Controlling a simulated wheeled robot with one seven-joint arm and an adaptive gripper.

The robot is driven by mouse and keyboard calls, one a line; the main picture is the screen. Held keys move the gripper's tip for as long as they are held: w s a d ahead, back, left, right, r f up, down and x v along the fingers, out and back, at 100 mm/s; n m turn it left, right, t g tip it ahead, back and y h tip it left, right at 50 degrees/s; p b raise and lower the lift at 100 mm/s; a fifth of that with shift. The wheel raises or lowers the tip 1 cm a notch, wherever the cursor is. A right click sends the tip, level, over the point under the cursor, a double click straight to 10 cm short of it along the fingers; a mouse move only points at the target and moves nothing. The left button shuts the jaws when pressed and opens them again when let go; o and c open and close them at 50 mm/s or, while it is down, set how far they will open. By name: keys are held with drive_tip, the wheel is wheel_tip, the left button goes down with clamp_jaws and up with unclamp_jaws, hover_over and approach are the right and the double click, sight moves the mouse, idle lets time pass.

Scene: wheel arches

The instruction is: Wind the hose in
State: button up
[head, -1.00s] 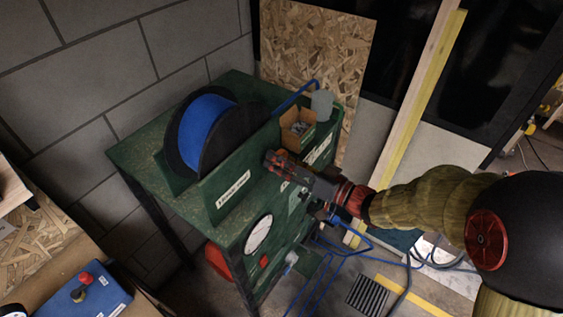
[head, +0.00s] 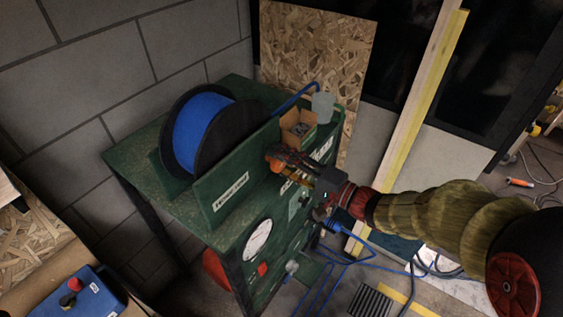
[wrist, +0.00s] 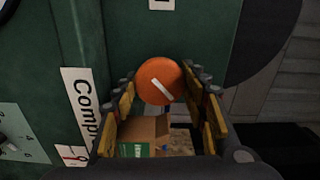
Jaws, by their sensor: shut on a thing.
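The blue hose (head: 203,122) is wound on a black reel (head: 240,140) on top of a green cabinet (head: 165,195). A blue line (head: 292,100) also shows at the cabinet's far end, and blue hose (head: 365,262) lies on the floor by the cabinet. My gripper (head: 279,158) is at the cabinet's upper front panel, right of the reel. In the wrist view its jaws (wrist: 168,88) are around a round orange knob (wrist: 160,80) with a slanted white mark and are shut on it. In the head view the fingers mostly hide the knob.
An open cardboard box (head: 297,127) and a grey cup (head: 322,106) stand at the cabinet's far end. A white gauge (head: 257,240) is on its front. A blue box with a red button (head: 75,284) is at lower left. A dark grate (head: 370,300) lies on the floor.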

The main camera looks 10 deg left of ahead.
drive_tip(key=m+p, duration=0.1)
drive_tip(key=m, duration=0.4)
drive_tip(key=shift+m+p, duration=0.3)
drive_tip(key=shift+m, duration=0.1)
drive_tip(key=m+p, duration=0.4)
drive_tip(key=m, duration=0.2)
drive_tip(key=m+p, duration=0.4)
drive_tip(key=m, duration=0.1)
drive_tip(key=shift+s+m+p, duration=0.1)
drive_tip(key=shift+m+p, duration=0.3)
drive_tip(key=m+p, duration=1.2)
drive_tip(key=shift+s+m, duration=0.1)
drive_tip(key=shift+m, duration=0.2)
drive_tip(key=m+p, duration=0.9)
drive_tip(key=m, duration=0.2)
drive_tip(key=shift+m, duration=0.4)
drive_tip(key=m+p, duration=0.2)
drive_tip(key=m, duration=0.3)
drive_tip(key=shift+m, duration=0.3)
